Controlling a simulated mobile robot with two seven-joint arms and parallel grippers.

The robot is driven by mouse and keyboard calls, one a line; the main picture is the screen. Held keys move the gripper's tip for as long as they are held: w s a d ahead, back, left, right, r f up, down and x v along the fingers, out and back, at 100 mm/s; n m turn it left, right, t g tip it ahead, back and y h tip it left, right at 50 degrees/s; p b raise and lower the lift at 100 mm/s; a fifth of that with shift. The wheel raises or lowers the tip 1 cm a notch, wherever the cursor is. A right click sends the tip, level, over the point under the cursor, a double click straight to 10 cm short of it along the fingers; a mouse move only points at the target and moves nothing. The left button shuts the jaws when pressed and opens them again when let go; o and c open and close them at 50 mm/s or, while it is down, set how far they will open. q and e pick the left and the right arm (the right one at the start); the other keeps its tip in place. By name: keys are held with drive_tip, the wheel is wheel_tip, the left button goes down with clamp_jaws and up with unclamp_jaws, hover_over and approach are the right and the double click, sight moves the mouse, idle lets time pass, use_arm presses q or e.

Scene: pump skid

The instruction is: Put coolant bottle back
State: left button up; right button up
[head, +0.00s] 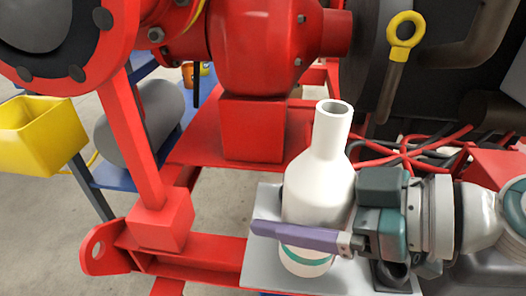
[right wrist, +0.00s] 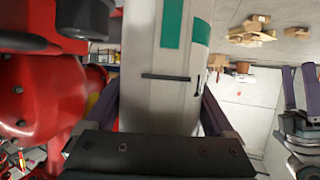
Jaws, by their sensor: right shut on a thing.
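The white coolant bottle (head: 318,190) with a teal band near its base stands upright in the head view, over a light grey plate (head: 262,262). I cannot tell whether its base touches the plate. My right gripper (head: 290,216) comes in from the right and is shut on the bottle's lower body. One purple finger crosses the bottle's front; the other is hidden behind it. In the right wrist view the bottle (right wrist: 172,70) fills the space between the fingers. My left gripper (right wrist: 299,88) shows at the right edge of that view, its purple fingers apart and empty.
A red pump (head: 262,45) on a red frame (head: 200,262) stands behind and left of the bottle. Red and black cables (head: 410,152) lie behind the gripper. A yellow bin (head: 40,135) is at the left. Boxes (right wrist: 250,32) lie on the distant floor.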

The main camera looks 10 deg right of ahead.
drive_tip(key=shift+f+b, duration=0.35)
drive_tip(key=shift+f, duration=0.9)
drive_tip(key=shift+f, duration=0.1)
drive_tip(key=shift+f, duration=0.1)
drive_tip(key=o, duration=1.3)
drive_tip(key=shift+s+d+r, duration=0.15)
drive_tip(key=shift+r, duration=0.05)
drive_tip(key=v, duration=1.1)
drive_tip(key=s+a+f+g+h, duration=0.3)
drive_tip(key=s+a+f+g, duration=0.15)
drive_tip(key=s, duration=0.35)
drive_tip(key=s+d+m+h, duration=0.1)
drive_tip(key=d+m+h, duration=0.1)
drive_tip(key=m, duration=0.1)
drive_tip(key=s+d+f+m+h, duration=0.1)
drive_tip(key=d+m+h, duration=0.1)
drive_tip(key=h, duration=0.1)
drive_tip(key=s+d+m+h, duration=0.1)
drive_tip(key=d+m+h, duration=0.1)
drive_tip(key=m, duration=0.1)
drive_tip(key=shift+d+f+m+h+b, duration=0.3)
drive_tip(key=shift+d, duration=0.1)
